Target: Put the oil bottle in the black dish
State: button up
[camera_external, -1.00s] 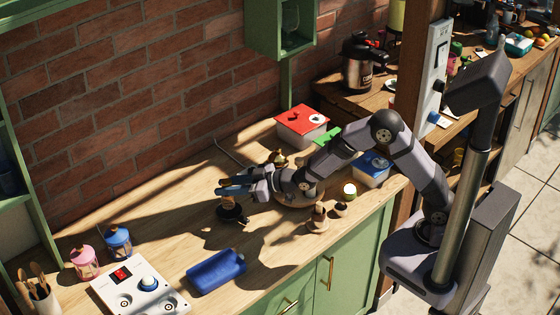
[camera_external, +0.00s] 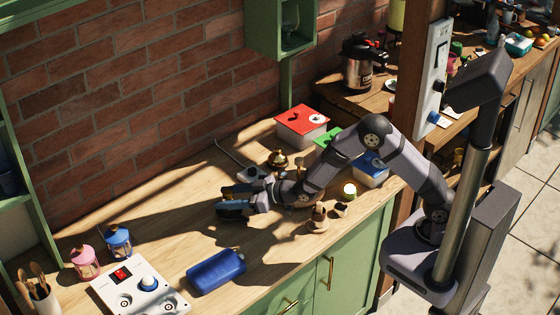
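My gripper (camera_external: 237,200) is low over the middle of the counter, pointing left. Its two dark fingers look spread apart. I cannot tell whether anything is between them. I cannot make out for sure which thing is the oil bottle. A blue bottle-shaped container (camera_external: 216,271) lies on its side at the front of the counter, apart from my gripper. I cannot clearly pick out the black dish; my gripper and arm hide part of the counter.
Wooden pieces (camera_external: 318,220) and a small jar (camera_external: 349,190) stand right of my gripper near the front edge. A red-lidded box (camera_external: 301,126) and a blue-lidded box (camera_external: 371,169) are behind. A white control panel (camera_external: 141,290) and lidded jars (camera_external: 118,241) stand left. The left middle is clear.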

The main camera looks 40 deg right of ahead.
jog(key=shift+s, duration=0.1)
jog(key=shift+s+d+r, duration=0.25)
jog(key=shift+s+d, duration=0.15)
jog(key=shift+s, duration=0.05)
jog(key=b+v, duration=0.1)
jog(key=v, duration=0.2)
jog(key=shift+s+d, duration=0.15)
jog(key=shift+s, duration=0.1)
notch_tip(320, 180, up, 7)
jog(key=b, duration=0.1)
jog(key=shift+r, duration=0.1)
